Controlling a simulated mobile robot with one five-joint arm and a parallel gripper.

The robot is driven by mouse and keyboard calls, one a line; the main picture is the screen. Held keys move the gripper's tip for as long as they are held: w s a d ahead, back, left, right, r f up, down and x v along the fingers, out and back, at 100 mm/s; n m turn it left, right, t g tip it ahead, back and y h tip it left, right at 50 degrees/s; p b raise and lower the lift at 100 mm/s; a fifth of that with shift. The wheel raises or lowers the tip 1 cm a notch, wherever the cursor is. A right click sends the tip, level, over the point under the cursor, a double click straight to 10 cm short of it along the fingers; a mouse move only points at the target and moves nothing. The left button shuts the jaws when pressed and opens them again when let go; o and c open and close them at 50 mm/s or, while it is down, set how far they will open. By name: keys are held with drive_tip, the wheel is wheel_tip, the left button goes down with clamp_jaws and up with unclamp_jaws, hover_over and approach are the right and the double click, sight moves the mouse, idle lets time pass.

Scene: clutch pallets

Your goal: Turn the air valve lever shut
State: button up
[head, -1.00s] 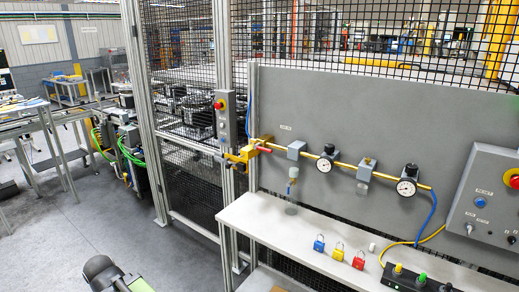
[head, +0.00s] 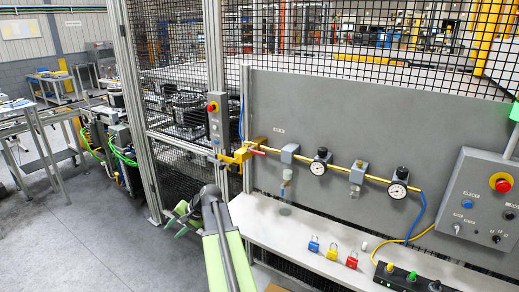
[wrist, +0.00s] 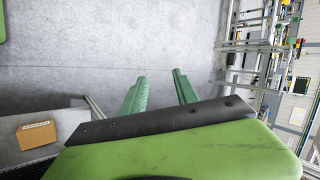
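The air valve is a yellow body (head: 238,156) at the left end of the yellow pipe on the grey panel, beside the fence post. Its red lever (head: 258,151) points right, roughly along the pipe. My gripper (head: 175,220) is below and left of the valve in the head view, clear of it. In the wrist view my two green fingers (wrist: 160,90) are apart, with only grey floor between them. The gripper is open and empty. The valve is not in the wrist view.
A white shelf (head: 300,238) below the panel holds blue (head: 314,245), yellow (head: 332,252) and red (head: 352,260) padlocks. Gauges (head: 318,167) sit along the pipe. A switch box (head: 214,118) is on the post. A cardboard box (wrist: 37,135) shows low left in the wrist view. Floor (head: 80,225) at left is clear.

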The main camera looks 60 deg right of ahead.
drive_tip(key=s+d+r+m+t+h+p, duration=0.1)
drive_tip(key=s+d+r+m, duration=0.15)
drive_tip(key=d, duration=0.45)
drive_tip(key=s+d+r+m+t+h, duration=0.1)
drive_tip(key=s+d+r+m+t, duration=0.15)
drive_tip(key=d, duration=0.45)
drive_tip(key=s+d+r+m+t+h+p, duration=0.15)
drive_tip(key=d+r, duration=0.25)
drive_tip(key=d, duration=0.4)
drive_tip(key=m+t+h+p, duration=0.2)
drive_tip(key=m+h, duration=0.3)
drive_tip(key=m, duration=0.3)
approach(263, 154)
drive_tip(key=b+x, duration=0.4)
drive_tip(key=x, duration=0.8)
drive_tip(key=shift+c, duration=0.2)
clamp_jaws()
